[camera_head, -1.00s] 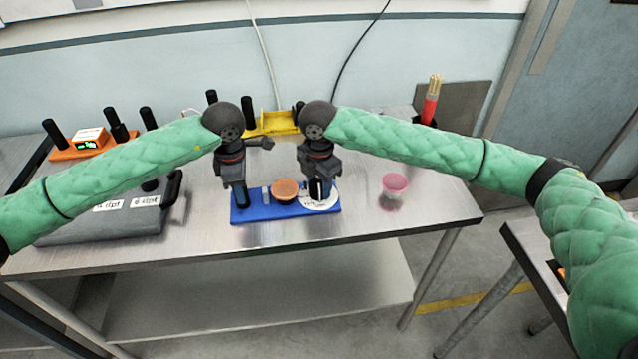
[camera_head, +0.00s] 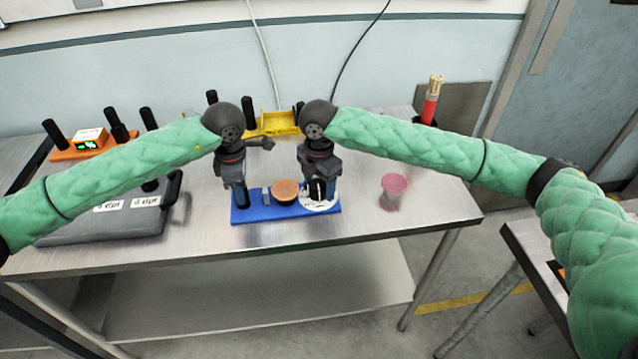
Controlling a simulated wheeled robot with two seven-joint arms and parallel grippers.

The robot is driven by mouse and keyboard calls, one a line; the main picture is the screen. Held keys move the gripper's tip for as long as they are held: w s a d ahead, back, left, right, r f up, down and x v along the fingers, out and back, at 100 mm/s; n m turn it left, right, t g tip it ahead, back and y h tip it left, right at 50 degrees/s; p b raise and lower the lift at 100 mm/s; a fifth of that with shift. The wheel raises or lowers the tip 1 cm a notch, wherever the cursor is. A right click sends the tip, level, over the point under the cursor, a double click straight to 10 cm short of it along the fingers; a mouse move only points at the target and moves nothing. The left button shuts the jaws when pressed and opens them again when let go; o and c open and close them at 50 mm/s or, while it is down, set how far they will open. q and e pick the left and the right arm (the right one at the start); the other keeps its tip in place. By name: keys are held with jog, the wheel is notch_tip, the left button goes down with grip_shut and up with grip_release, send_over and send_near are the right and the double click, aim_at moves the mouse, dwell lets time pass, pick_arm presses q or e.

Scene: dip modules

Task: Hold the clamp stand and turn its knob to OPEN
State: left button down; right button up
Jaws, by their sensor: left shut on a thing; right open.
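The clamp stand (camera_head: 262,213) is a blue base near the front edge of the metal table. It carries a black post at its left end, a small grey block, an orange-brown round piece (camera_head: 285,190) and a white dial plate (camera_head: 319,205) with dark marks at its right end. My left gripper (camera_head: 240,197) points down and is shut on the black post (camera_head: 240,201). My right gripper (camera_head: 319,190) points down over the dial plate and is open around the knob, which its fingers largely hide. I cannot read the dial marks or tell whether the fingers touch the knob.
A grey case (camera_head: 75,226) with labels lies at the left, below my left arm. Behind it stands an orange unit (camera_head: 83,148) with a green display and black posts. A yellow holder (camera_head: 272,123) is at the back. A pink-topped cup (camera_head: 394,186) stands right of the stand.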

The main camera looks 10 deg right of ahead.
aim_at(319, 183)
notch_tip(319, 183, up, 12)
dwell(0.5)
jog(key=shift+f, duration=0.1)
pick_arm(q)
jog(key=c, duration=0.9)
grip_release()
jog(key=shift+c, duration=0.2)
jog(key=shift+r, duration=0.1)
jog(key=shift+r, duration=3.65)
pick_arm(e)
jog(key=shift+r, duration=0.25)
pick_arm(q)
notch_tip(319, 183, up, 9)
